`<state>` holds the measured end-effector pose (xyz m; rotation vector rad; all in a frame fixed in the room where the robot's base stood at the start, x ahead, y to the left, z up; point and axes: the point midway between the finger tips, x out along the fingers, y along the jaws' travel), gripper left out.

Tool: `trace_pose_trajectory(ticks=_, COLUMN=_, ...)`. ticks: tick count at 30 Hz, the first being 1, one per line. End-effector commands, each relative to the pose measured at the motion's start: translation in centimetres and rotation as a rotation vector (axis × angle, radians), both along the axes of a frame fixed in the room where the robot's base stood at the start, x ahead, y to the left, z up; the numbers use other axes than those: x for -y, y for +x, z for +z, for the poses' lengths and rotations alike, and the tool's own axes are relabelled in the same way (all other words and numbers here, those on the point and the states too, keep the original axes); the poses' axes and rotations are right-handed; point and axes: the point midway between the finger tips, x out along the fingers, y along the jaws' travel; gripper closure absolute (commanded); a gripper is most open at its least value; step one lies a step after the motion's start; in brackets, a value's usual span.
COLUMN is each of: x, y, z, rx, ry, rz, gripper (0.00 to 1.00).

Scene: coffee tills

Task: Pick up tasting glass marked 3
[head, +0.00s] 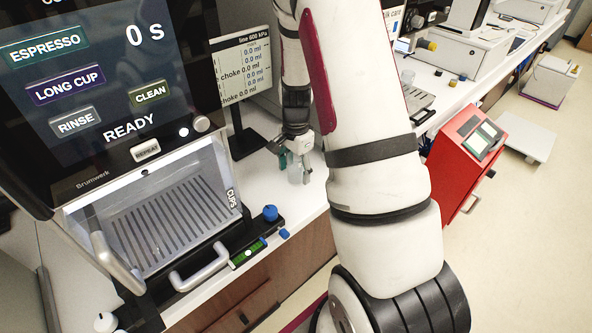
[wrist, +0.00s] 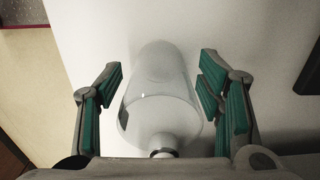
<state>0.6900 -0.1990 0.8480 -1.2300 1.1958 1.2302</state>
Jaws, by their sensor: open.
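A clear glass (wrist: 160,100) stands on the white counter between the open fingers of my gripper (wrist: 160,95) in the wrist view. Green pads show on both fingers, and a gap shows between each finger and the glass. In the head view the glass (head: 297,172) is small, just below my gripper (head: 292,158) and partly hidden by it. No number on the glass can be read in either view. Another glass-like clear item (head: 407,77) stands farther back on the counter, too small to tell its marking.
A coffee machine (head: 110,90) with a clear-fronted cup bay fills the left. A monitor (head: 243,72) stands behind the glass. A red unit (head: 466,150) stands right of my arm. In the wrist view, the counter edge lies left and a dark object (wrist: 309,70) right.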

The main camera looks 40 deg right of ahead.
Motion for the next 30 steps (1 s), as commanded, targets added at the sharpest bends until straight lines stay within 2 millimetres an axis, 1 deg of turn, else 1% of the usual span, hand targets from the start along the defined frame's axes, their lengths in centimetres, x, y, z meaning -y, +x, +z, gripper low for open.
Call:
trace_pose_trajectory(ticks=3, x=0.0, y=0.0, z=0.0, rx=0.000, ry=0.000, rz=0.000, gripper=0.39)
trace_pose_trajectory(ticks=5, x=0.0, y=0.0, z=0.0, rx=0.000, ry=0.000, rz=0.000, gripper=0.53)
trace_pose_trajectory(ticks=6, x=0.0, y=0.0, z=0.0, rx=0.000, ry=0.000, rz=0.000, gripper=0.62)
trace_pose_trajectory(ticks=8, x=0.0, y=0.0, z=0.1, rx=0.000, ry=0.000, rz=0.000, gripper=0.75)
trace_pose_trajectory(ticks=9, x=0.0, y=0.0, z=0.1, rx=0.000, ry=0.000, rz=0.000, gripper=0.84)
trace_pose_trajectory(ticks=10, x=0.0, y=0.0, z=0.1, rx=0.000, ry=0.000, rz=0.000, gripper=0.89)
trace_pose_trajectory(ticks=19, x=0.0, y=0.0, z=0.1, rx=0.000, ry=0.000, rz=0.000, gripper=0.89)
trace_pose_trajectory(ticks=22, x=0.0, y=0.0, z=0.4, rx=0.001, ry=-0.001, rz=0.000, gripper=0.89)
trace_pose_trajectory(ticks=26, x=0.0, y=0.1, z=1.4, rx=0.003, ry=-0.002, rz=0.000, gripper=0.89)
trace_pose_trajectory(ticks=30, x=0.0, y=0.1, z=3.2, rx=0.004, ry=-0.002, rz=0.001, gripper=0.89)
